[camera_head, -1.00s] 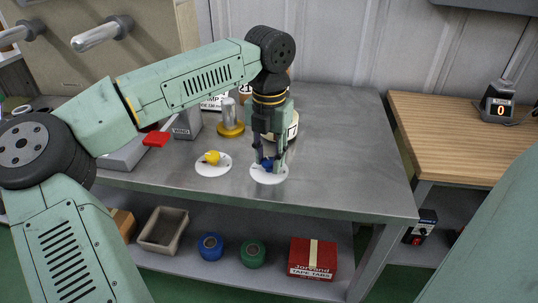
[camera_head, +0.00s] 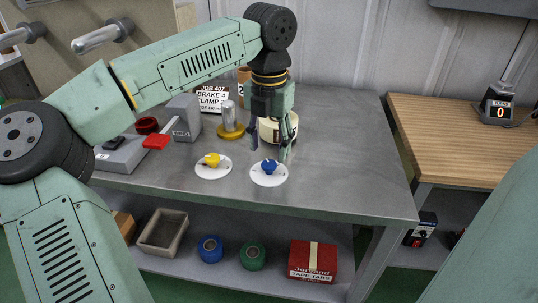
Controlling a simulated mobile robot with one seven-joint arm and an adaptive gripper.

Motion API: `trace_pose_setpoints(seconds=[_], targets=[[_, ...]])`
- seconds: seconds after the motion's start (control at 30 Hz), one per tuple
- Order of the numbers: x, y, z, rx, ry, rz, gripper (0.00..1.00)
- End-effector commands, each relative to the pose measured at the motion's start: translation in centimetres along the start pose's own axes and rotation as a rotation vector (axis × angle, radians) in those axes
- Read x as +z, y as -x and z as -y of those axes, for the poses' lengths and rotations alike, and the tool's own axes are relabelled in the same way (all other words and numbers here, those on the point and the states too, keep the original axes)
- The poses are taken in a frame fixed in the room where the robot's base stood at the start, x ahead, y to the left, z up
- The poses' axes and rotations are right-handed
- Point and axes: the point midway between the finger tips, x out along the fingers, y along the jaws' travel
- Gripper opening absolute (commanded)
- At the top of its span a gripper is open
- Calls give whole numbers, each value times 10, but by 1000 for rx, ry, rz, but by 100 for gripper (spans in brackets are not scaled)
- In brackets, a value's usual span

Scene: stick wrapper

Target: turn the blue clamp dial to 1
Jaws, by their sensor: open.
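The blue clamp dial (camera_head: 268,166) sits on a round white plate (camera_head: 268,180) near the front of the grey metal table. Its markings are too small to read, so I cannot tell its setting. My gripper (camera_head: 269,152) points down just above and behind the dial. Its two fingers are spread apart with nothing between them, and they look clear of the dial.
A yellow dial (camera_head: 212,160) on a white plate is to the left. A gold-based metal post (camera_head: 230,122), a red-handled grey device (camera_head: 157,138) and a job sign (camera_head: 211,98) stand behind it. A cream round object (camera_head: 285,130) is behind my gripper. The table's right side is clear.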

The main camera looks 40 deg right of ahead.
Motion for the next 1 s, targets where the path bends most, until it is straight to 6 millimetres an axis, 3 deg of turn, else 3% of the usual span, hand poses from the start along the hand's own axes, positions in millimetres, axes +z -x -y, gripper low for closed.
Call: trace_pose_setpoints(seconds=[0.2,0.4,1.0], targets=[[0,47,0,2,1,2,49],[0,73,0,1,1,0,49],[0,79,0,0,0,0,49]])
